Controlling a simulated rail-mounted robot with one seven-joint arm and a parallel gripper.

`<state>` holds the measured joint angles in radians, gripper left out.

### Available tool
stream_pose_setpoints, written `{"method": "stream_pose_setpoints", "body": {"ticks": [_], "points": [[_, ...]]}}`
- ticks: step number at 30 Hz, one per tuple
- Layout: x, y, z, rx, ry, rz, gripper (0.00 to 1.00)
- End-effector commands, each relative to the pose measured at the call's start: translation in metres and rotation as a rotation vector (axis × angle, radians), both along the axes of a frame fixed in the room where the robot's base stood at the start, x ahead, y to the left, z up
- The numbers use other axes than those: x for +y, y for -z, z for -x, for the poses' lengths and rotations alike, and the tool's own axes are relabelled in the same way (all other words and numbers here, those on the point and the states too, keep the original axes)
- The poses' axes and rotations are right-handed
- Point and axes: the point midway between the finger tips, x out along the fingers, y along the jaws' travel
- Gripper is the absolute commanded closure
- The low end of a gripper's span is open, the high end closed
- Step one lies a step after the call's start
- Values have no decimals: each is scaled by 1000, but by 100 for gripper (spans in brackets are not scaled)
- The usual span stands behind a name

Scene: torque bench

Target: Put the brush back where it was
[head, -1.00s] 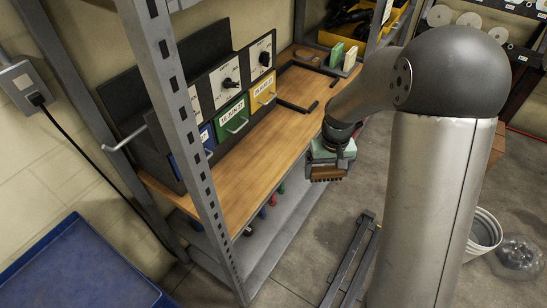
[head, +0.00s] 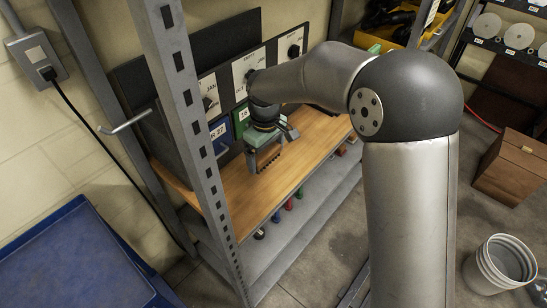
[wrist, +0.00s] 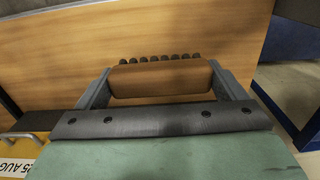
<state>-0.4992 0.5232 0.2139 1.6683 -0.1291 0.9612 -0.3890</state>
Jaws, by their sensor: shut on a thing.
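My gripper (head: 268,160) is shut on the brush (wrist: 160,80), which has a brown wooden body and a row of dark bristle tufts. In the head view the brush hangs below my gripper, over the wooden bench top (head: 300,150), with its bristles downward. In the wrist view the brush sits between the two grey fingers, with the bench wood beyond it. From these views I cannot tell whether the bristles touch the bench.
A dark panel with white dial plates (head: 245,70) and coloured date drawers (head: 221,134) stands behind the bench. A grey perforated post (head: 190,110) rises in front at the left. Small coloured items (head: 288,204) sit on the lower shelf. A white bucket (head: 500,265) stands on the floor.

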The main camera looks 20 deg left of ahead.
Motion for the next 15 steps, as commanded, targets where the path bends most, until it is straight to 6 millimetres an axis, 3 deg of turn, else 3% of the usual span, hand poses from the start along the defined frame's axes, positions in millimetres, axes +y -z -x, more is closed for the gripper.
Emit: {"method": "stream_pose_setpoints", "body": {"ticks": [3,6,15], "points": [[0,14,-29,4,3,2,31],[1,35,-44,4,3,2,31],[2,64,-68,0,2,0,31]]}}
